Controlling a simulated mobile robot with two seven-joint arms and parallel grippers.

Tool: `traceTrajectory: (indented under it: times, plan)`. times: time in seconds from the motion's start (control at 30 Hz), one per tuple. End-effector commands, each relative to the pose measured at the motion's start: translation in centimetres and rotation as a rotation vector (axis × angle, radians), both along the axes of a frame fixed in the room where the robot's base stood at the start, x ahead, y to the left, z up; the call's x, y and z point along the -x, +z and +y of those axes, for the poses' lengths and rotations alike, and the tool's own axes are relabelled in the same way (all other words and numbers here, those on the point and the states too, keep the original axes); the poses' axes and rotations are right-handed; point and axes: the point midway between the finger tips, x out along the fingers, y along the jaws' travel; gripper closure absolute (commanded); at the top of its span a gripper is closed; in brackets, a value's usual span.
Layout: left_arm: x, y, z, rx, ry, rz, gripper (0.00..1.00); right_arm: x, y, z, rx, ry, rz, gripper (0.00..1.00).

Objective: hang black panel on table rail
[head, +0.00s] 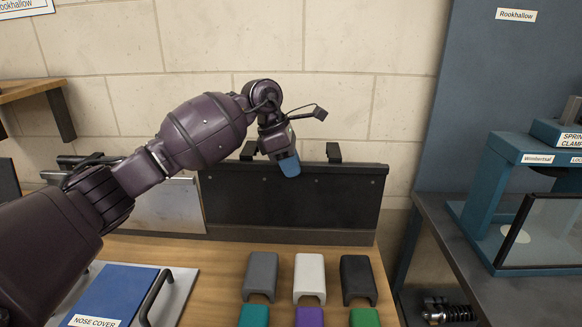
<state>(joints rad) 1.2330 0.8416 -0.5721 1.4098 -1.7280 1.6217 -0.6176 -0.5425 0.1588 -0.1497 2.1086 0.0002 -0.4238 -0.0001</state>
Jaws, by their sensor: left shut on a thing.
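The black panel (345,205) stands upright behind the back edge of the wooden table, wide side facing me. Two dark hooks, a left one (248,151) and a right one (333,153), rise above its top edge. My left gripper (288,163) is at the middle of the panel's top edge, shut on it, with a blue fingertip in front. A dark strip (290,237) runs along the table's back below the panel. I cannot tell whether the hooks rest on the rail, as the panel hides what is behind. My right gripper is out of view.
A silver panel (168,207) stands left of the black one. Grey (262,272), white (309,275) and black (356,277) covers lie on the wooden table (225,252), with coloured pieces in front. A blue nose cover (110,290) lies front left. A teal clamp fixture (515,170) stands right.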

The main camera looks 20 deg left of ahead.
Motion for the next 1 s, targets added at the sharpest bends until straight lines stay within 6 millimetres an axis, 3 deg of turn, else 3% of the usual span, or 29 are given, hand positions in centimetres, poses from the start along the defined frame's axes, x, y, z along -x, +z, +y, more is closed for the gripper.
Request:
traceTrajectory:
  times: [0.53,0.93,0.97,1.0]
  plan:
    - [-0.1,-2.6,0.3,0.001,0.003,-0.001,1.0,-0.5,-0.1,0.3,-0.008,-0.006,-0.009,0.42]
    - [0.0,-2.8,0.3,0.002,0.002,-0.004,1.0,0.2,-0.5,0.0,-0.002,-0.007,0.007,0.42]
    - [0.0,-2.8,0.3,0.002,0.002,-0.004,0.77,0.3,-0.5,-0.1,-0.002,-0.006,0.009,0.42]
    - [0.0,-2.9,0.3,0.002,0.002,-0.004,0.7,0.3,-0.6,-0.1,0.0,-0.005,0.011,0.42]
